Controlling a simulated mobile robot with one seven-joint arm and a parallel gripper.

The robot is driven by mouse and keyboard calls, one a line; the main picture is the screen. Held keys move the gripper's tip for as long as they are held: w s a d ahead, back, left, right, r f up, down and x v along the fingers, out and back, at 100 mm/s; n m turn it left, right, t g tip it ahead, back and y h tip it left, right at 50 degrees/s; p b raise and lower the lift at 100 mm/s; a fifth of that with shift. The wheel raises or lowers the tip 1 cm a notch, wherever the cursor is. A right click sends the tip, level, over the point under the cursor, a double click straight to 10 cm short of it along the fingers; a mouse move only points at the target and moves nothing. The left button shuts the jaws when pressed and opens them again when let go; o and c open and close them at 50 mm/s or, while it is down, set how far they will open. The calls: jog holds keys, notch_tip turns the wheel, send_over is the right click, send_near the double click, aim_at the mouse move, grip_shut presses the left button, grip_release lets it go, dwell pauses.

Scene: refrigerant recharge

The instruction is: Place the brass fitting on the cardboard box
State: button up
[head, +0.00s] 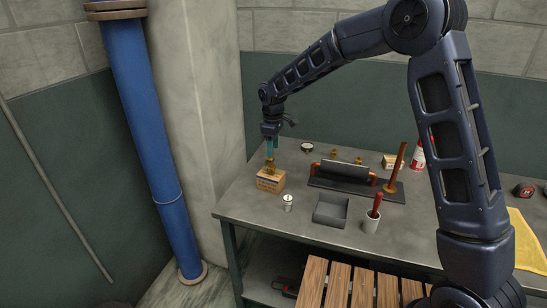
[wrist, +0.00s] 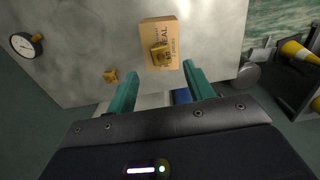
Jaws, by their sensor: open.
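The cardboard box (head: 269,183) sits on the left part of the grey workbench, and in the wrist view (wrist: 152,30) its printed top shows. A brass fitting (wrist: 160,54) rests on top of the box; in the head view (head: 270,166) it stands just under my fingers. My gripper (head: 271,146) is above the box with its teal fingers apart. In the wrist view (wrist: 159,68) the gap between the fingers is empty and the fitting lies beyond the fingertips. Another brass fitting (wrist: 110,76) lies on the bench.
A round gauge (head: 307,147) lies behind. A blue pipe (head: 146,140) stands left of the bench.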

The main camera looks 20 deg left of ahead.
jog(key=shift+r, duration=1.4)
jog(key=d+r+m+t, duration=0.1)
jog(key=d+r+m, duration=0.5)
jog(key=d, duration=1)
jog(key=d+r+m+t, duration=0.1)
jog(key=d+r+m, duration=0.1)
jog(key=d+r, duration=1.05)
jog(key=s+d+f+m+t, duration=0.15)
jog(key=s+d, duration=0.25)
jog(key=d, duration=0.5)
jog(key=s+d+m, duration=0.3)
jog(key=d, duration=0.6)
jog(key=s+d+f+m, duration=0.1)
jog(key=s+d+m, duration=0.1)
jog(key=s+d, duration=0.3)
jog(key=s+d+f+m+t, duration=0.1)
jog(key=s+d+f+m, duration=0.1)
jog(key=s+d, duration=0.3)
jog(key=s+m, duration=0.1)
jog(key=s, duration=0.2)
jog(key=shift+d, duration=0.3)
jog(key=shift+m, duration=0.25)
